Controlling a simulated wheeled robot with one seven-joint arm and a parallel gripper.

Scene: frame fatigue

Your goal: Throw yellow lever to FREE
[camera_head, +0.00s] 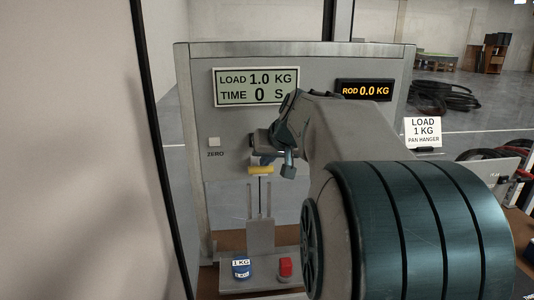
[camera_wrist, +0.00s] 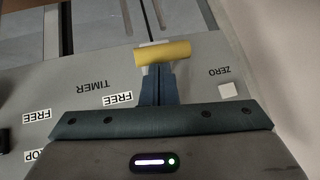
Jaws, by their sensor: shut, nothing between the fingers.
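The yellow lever (camera_head: 261,170) is a short horizontal bar on the grey machine panel, below the LOAD and TIME display. In the wrist view, where the panel lettering is upside down, the yellow lever (camera_wrist: 163,53) lies across the tips of my gripper (camera_wrist: 158,68). My gripper's fingers are together with nothing between them. They look touching or very close to the lever; I cannot tell which. A FREE label (camera_wrist: 117,99) is on the panel beside the fingers, with a second FREE label (camera_wrist: 37,116) farther left. In the head view my arm hides much of the panel's right side.
The display (camera_head: 256,87) reads LOAD 1.0 KG, TIME 0 S; the rod display (camera_head: 365,90) reads 0.0 KG. A ZERO button (camera_head: 214,142) is left of the lever. A blue 1 KG weight (camera_head: 241,268) and a red object (camera_head: 285,267) stand below. A dark post (camera_head: 160,150) rises at left.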

